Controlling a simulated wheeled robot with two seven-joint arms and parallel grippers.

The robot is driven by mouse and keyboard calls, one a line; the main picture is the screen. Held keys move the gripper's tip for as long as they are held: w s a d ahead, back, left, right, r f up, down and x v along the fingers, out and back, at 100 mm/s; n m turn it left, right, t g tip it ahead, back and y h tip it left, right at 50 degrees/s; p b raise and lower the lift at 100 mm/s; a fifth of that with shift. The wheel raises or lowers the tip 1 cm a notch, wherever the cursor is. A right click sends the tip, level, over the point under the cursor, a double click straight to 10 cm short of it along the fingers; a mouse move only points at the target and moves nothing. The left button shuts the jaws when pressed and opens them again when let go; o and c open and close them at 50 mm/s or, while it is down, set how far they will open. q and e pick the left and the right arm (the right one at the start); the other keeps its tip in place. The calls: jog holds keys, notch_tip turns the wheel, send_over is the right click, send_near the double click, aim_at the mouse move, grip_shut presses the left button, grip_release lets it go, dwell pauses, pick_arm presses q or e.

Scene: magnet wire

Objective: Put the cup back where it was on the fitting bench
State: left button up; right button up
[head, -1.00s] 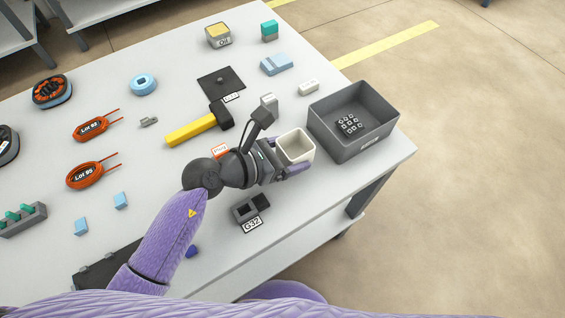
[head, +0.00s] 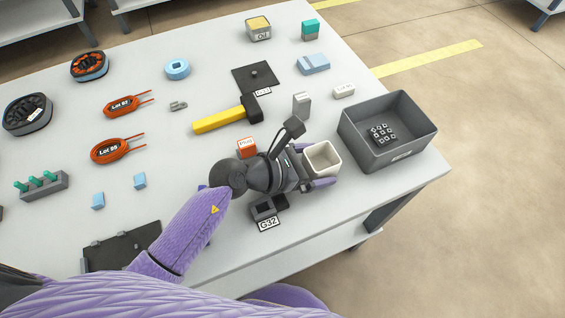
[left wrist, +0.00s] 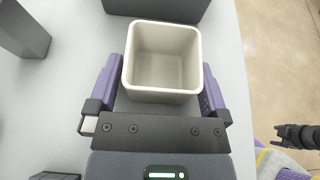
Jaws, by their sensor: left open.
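The cup (head: 322,158) is a cream, square, open-topped cup, upright and empty, near the bench's right front edge. My left gripper (head: 316,166) is around it, coming from the left. In the left wrist view the cup (left wrist: 162,62) is between the two purple fingers of the left gripper (left wrist: 160,85), which are open with a narrow gap on each side. The cup appears to stand on the fitting bench (head: 210,80); its base is partly hidden. A dark part at the right edge of the left wrist view looks like my right gripper (left wrist: 298,136); its jaws are unclear.
A grey bin (head: 368,143) with small parts stands just right of the cup. A black G32 holder (head: 268,208) is below my gripper. The bench's front edge is close.

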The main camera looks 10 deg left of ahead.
pick_arm(q)
jog(key=p+v, duration=0.2)
jog(key=v, duration=0.9)
jog(key=shift+s+a+p, duration=0.2)
jog(key=shift+p, duration=0.1)
jog(key=shift+s+a+r, duration=0.1)
jog(key=shift+a+r, duration=0.05)
jog(key=shift+a, duration=0.05)
pick_arm(e)
jog(key=r, duration=0.1)
jog(key=w+r, duration=0.1)
jog(key=shift+a+r, duration=0.25)
jog(key=shift+r, duration=0.1)
jog(key=shift+d+t, duration=0.3)
jog(key=shift+d, duration=0.15)
